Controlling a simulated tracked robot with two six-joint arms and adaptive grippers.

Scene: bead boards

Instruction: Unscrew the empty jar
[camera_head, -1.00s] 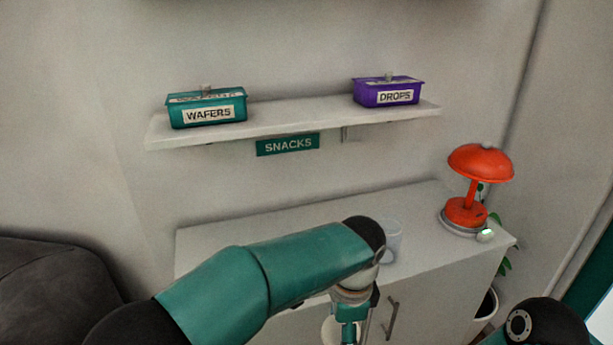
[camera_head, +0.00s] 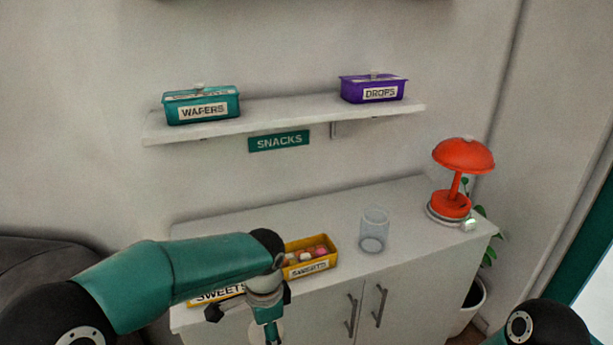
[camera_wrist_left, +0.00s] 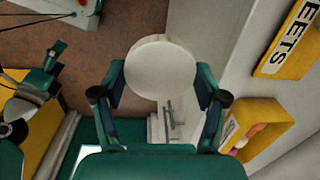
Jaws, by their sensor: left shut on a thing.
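The clear, empty jar (camera_head: 374,230) stands upright on the white cabinet top; its mouth looks open, with no lid on it. My left gripper (camera_wrist_left: 160,75) is shut on a round white lid (camera_wrist_left: 160,66), held between both fingers in the left wrist view. In the head view the left gripper (camera_head: 267,334) points down at the front of the cabinet, left of the jar and apart from it; its fingertips are near the bottom edge.
An open yellow sweets box (camera_head: 310,267) and a yellow SWEETS-labelled piece (camera_head: 218,294) lie on the cabinet (camera_head: 345,205), partly behind my arm. A red lamp (camera_head: 462,175) stands at the right end. A wafers box (camera_head: 200,105) and a drops box (camera_head: 374,89) sit on the shelf above.

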